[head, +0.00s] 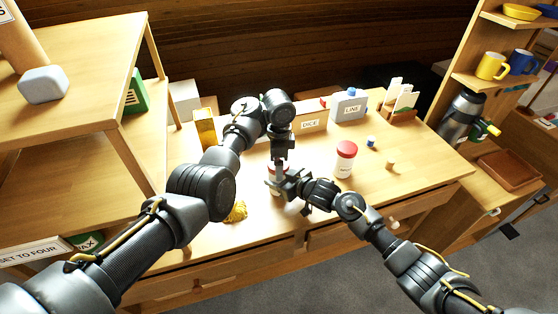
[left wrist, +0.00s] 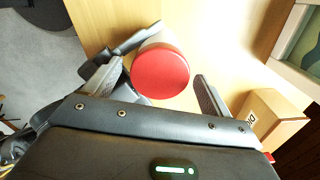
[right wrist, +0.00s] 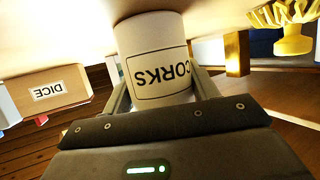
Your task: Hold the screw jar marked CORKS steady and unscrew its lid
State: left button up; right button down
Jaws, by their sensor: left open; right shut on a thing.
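The jar marked CORKS (right wrist: 155,62) is a white cylinder that looks upside down in the right wrist view. My right gripper (right wrist: 157,88) is shut around its body, one finger on each side. The jar's round red lid (left wrist: 160,70) shows from above in the left wrist view. My left gripper (left wrist: 157,82) is open, one finger on each side of the lid with a gap to the right finger. In the head view my left gripper (head: 281,156) points down over the jar, and my right gripper (head: 284,186) reaches in from the right. The arms partly hide the jar there.
A second red-lidded white jar (head: 345,163) stands to the right. The DICE box (head: 311,123) and LINE tin (head: 350,106) stand behind. A blue-topped item (head: 371,141) and a small cork-coloured piece (head: 390,164) lie right. A yellow object (head: 237,211) lies left, near the front.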

pick_arm(q)
jog(key=shift+r, duration=2.25)
jog(key=shift+c, duration=0.2)
jog(key=shift+w+d+r+m+t, duration=0.35)
jog(key=shift+d+r+m, duration=0.35)
jog(key=shift+m, duration=0.3)
jog(key=shift+c, duration=0.2)
jog(key=shift+w+d+r+m, duration=0.15)
jog(key=shift+w+r+m, duration=0.1)
jog(key=shift+m, duration=0.25)
jog(key=shift+r+m, duration=0.25)
jog(key=shift+m, duration=0.15)
jog(key=shift+s+a+r+m, duration=0.2)
jog(key=shift+m, duration=0.2)
jog(key=shift+s+a+r+m, duration=0.2)
jog(key=shift+a+m, duration=0.05)
jog(key=shift+a, duration=0.1)
jog(key=shift+s+a+r+m, duration=0.15)
jog(key=shift+s+a+m, duration=0.1)
jog(key=shift+a, duration=0.1)
jog(key=shift+f, duration=4.05)
jog(key=shift+c, duration=0.3)
